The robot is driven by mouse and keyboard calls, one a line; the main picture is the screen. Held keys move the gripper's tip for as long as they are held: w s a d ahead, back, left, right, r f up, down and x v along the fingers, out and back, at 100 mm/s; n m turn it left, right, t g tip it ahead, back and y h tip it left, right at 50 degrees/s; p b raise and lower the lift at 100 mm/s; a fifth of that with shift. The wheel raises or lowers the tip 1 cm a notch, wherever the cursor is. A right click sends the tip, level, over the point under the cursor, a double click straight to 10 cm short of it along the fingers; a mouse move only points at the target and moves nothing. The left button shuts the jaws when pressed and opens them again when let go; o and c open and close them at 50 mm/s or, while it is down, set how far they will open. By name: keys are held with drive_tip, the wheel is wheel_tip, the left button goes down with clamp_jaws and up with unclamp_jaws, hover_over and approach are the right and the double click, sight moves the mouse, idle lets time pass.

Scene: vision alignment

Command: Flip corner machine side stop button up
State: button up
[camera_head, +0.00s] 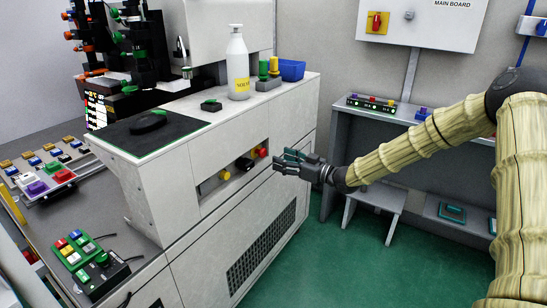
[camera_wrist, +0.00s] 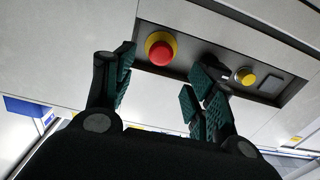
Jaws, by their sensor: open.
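A recessed panel (camera_head: 213,184) is set in the side of the corner machine (camera_head: 168,197). A red stop button with a yellow ring (camera_wrist: 161,48) sits at one end of the panel in the wrist view. It also shows in the head view (camera_head: 262,152), just left of my gripper. A yellow button (camera_wrist: 246,76) sits farther along, with a dark part between them partly hidden by a finger. My gripper (camera_head: 287,160) is open and empty. In the wrist view its green-padded fingers (camera_wrist: 160,82) are spread, with the red button beyond the gap; contact is not visible.
A white pump bottle (camera_head: 238,65), a blue bin (camera_head: 291,70) and a black mouse (camera_head: 148,122) stand on the machine top. A grey stool (camera_head: 375,197) and workbench are behind my arm. Green floor (camera_head: 330,262) is clear in front of the machine.

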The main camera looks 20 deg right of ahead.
drive_tip(key=shift+v, duration=2.3)
drive_tip(key=s+a+f+m+g+h, duration=0.1)
drive_tip(key=s+a+f, duration=0.1)
drive_tip(key=a+f, duration=0.3)
drive_tip(key=s+a+f+m+g+h, duration=0.1)
drive_tip(key=s+a+f+m, duration=0.15)
drive_tip(key=f, duration=0.45)
drive_tip(key=s+a+f+m+g+h, duration=0.1)
drive_tip(key=s+a+f+g+h, duration=0.2)
drive_tip(key=s+f, duration=0.65)
drive_tip(key=s+a+f+m+g+h, duration=0.1)
drive_tip(key=s+a+f+m+g, duration=0.1)
drive_tip(key=s+a+f, duration=0.55)
drive_tip(key=s+d+f+m+g+h, duration=0.15)
drive_tip(key=s+f, duration=0.25)
drive_tip(key=s, duration=0.7)
drive_tip(key=s+d+f+n+g+h, duration=0.1)
drive_tip(key=s+d+f+g+h, duration=0.15)
drive_tip(key=s, duration=0.75)
drive_tip(key=s+d+f+m+g+h, duration=0.1)
drive_tip(key=s+f+g, duration=0.3)
drive_tip(key=s, duration=0.7)
wheel_tip(320, 180, up, 18)
drive_tip(key=p, duration=1.8)
drive_tip(key=shift+w+t+p, duration=0.3)
drive_tip(key=shift+w+t, duration=0.05)
drive_tip(key=shift+t, duration=0.05)
drive_tip(key=shift+d, duration=0.1)
